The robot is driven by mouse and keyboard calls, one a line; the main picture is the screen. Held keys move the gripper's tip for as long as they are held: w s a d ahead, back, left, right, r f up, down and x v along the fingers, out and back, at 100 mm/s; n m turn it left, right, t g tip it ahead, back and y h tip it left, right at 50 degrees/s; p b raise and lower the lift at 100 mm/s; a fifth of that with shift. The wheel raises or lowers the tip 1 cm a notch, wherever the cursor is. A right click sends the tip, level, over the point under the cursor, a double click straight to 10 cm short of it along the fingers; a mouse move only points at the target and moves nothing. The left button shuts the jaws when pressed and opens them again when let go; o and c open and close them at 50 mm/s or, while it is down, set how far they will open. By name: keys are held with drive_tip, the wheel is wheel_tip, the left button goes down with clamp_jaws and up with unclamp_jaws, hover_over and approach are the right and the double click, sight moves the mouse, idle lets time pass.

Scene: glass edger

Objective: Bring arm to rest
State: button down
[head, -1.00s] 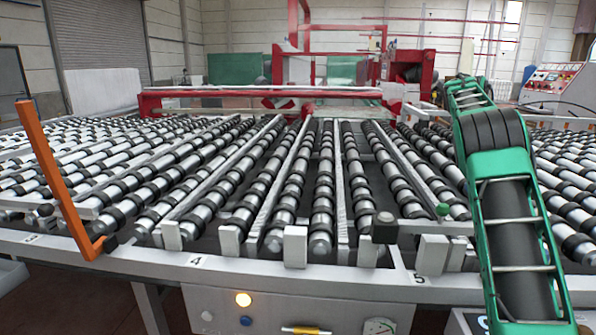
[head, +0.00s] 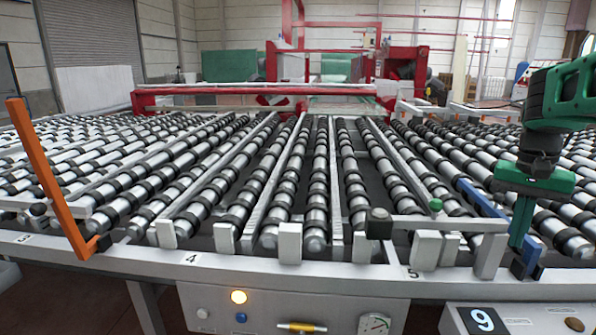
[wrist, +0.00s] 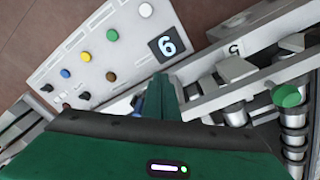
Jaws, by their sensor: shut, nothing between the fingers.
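My gripper (head: 518,245) hangs at the right in the head view, pointing down, with its green fingers shut and empty. It is over the right part of the front rail of the roller table (head: 330,272). My green and black arm shows only in part at the right edge. In the wrist view my gripper (wrist: 158,82) shows as a green shape in the middle, between a control panel (wrist: 112,55) and the roller ends. Whether the fingertips touch the rail cannot be told.
A blue bar (head: 485,198) lies among the rollers close to my gripper. An orange upright arm (head: 45,170) stands at the left. A grey bar with a green knob (head: 435,205) crosses the front. A red frame (head: 270,92) spans the back. A numbered plate (head: 482,319) sits below.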

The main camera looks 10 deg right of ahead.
drive_tip(key=s+a+f+n, duration=0.2)
drive_tip(key=s+a+f, duration=0.3)
drive_tip(key=s, duration=0.3)
drive_tip(key=s+a+f+n+y, duration=0.1)
drive_tip(key=s+a+f+n, duration=0.1)
drive_tip(key=s+a+f, duration=0.3)
drive_tip(key=s+a, duration=0.2)
drive_tip(key=s, duration=0.1)
drive_tip(key=shift+a, duration=0.25)
drive_tip(key=shift+s+d, duration=0.1)
drive_tip(key=shift+s, duration=0.1)
